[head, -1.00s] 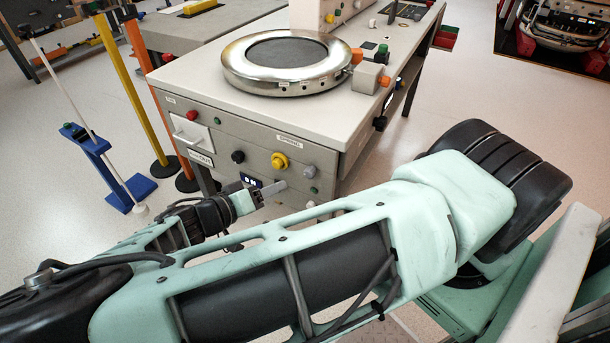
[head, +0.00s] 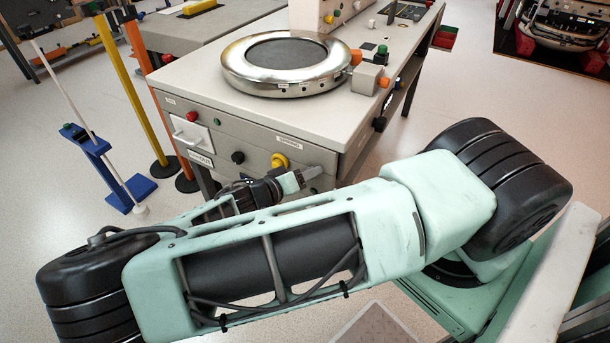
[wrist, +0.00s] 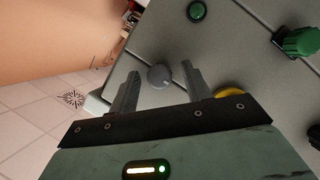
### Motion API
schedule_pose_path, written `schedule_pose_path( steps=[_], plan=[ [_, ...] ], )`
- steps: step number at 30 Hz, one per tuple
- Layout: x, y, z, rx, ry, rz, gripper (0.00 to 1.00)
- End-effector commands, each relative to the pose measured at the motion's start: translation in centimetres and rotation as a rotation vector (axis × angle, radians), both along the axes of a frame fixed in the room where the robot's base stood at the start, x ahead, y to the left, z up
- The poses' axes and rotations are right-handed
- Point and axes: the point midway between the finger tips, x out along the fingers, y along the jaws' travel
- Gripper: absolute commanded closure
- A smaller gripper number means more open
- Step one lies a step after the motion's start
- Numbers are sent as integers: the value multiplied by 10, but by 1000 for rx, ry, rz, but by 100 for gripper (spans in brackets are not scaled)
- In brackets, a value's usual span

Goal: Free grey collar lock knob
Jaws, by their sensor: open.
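The grey knob (wrist: 159,77) shows in the wrist view on the grey panel, between and just beyond my two fingertips. My gripper (wrist: 161,70) is open, with one finger to each side of the knob in that view; I see no clear contact. In the head view my gripper (head: 310,174) is at the right part of the bench's front panel (head: 222,138), right of the yellow knob (head: 280,161). There the grey knob is hidden behind the fingers or cannot be told apart from them.
A yellow knob (wrist: 231,92) sits close beside the right finger in the wrist view. A small green button (wrist: 197,11) and a larger green knob (wrist: 300,41) are also on that panel. In the head view a black knob (head: 237,157) is left of the yellow one.

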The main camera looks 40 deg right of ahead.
Motion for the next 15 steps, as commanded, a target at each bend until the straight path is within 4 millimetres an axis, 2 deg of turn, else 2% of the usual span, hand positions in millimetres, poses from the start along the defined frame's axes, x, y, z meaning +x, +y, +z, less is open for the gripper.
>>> schedule_pose_path(
  steps=[1,6,15],
  plan=[
    [0,0,0,0,0,0,52],
    [0,0,0,0,0,0,97],
    [0,1,0,-6,20,1,96]
  ],
)
